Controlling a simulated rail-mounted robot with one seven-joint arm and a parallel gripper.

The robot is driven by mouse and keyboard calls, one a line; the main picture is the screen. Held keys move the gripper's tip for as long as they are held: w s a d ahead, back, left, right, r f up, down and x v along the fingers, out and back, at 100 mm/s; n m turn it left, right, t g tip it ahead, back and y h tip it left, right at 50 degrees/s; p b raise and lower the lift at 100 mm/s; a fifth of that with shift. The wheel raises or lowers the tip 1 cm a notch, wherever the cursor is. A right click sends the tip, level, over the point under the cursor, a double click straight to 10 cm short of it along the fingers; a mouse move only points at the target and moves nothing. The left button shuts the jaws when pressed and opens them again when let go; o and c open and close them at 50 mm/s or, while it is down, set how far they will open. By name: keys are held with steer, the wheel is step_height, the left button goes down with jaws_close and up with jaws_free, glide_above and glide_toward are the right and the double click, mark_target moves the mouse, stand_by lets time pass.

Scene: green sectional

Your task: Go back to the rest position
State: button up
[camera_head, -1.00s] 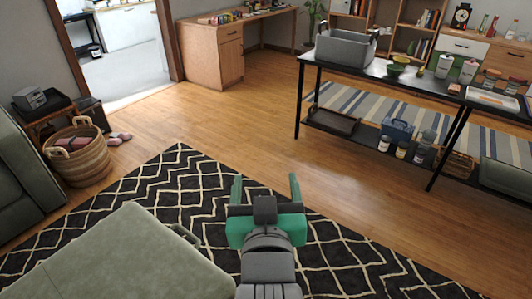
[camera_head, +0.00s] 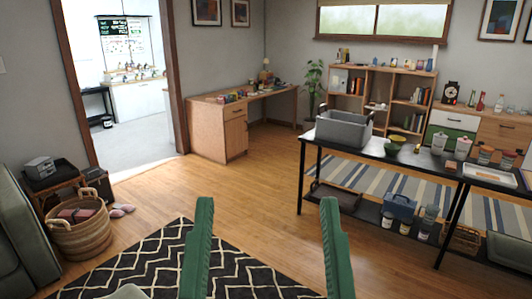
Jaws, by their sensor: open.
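My gripper (camera_head: 265,210) is at the bottom centre of the head view, with its two green fingers pointing up and spread wide apart. Nothing is between the fingers; floor and rug show through the gap. The gripper's body and wrist are below the frame. The fingers touch nothing that I can see.
A black table (camera_head: 373,152) with a grey bin (camera_head: 343,131) stands at the right. A wicker basket (camera_head: 82,238) and a green sofa (camera_head: 22,240) are at the left. A wooden desk (camera_head: 207,125) stands at the back. Wood floor (camera_head: 250,187) between them is clear above the patterned rug (camera_head: 150,262).

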step_height(320, 180, up, 36)
steer(key=p, duration=3.2)
steer(key=shift+a, duration=0.25)
steer(key=shift+f, duration=0.1)
